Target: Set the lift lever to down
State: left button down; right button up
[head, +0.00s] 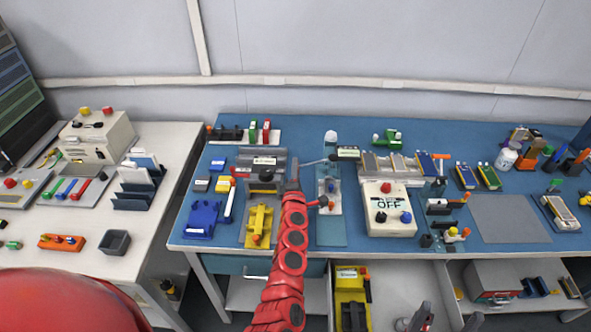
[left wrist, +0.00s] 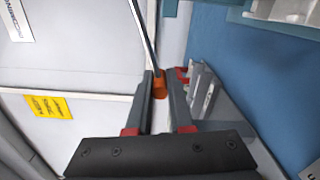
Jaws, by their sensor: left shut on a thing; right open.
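The lift lever is a thin grey rod (head: 318,160) near the back middle of the blue bench. It runs sideways, nearly level in the picture, from beside a small labelled block (head: 348,153) to my left gripper (head: 294,174). In the left wrist view the rod (left wrist: 144,38) ends in an orange knob (left wrist: 160,88) between the fingers of my left gripper (left wrist: 163,78), which is shut on it. In the head view the gripper hides the knob. My right gripper (head: 447,317) is open at the bottom edge, only partly in view. The label is too small to read.
A white box marked OFF (head: 389,222) stands right of the lever. A blue-grey plate with a white fixture (head: 330,232) lies in front of it. A yellow fixture (head: 258,222) is left of my left arm. A grey mat (head: 510,220) on the right is bare.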

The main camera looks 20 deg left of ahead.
pick_arm(q)
jog(key=shift+f, duration=0.1)
jog(key=c, duration=0.8)
grip_release()
jog(key=shift+s+d, duration=0.1)
jog(key=b+v, duration=0.2)
jog(key=v, duration=1.5)
jog(key=shift+b, duration=0.4)
jog(key=shift+s, duration=0.1)
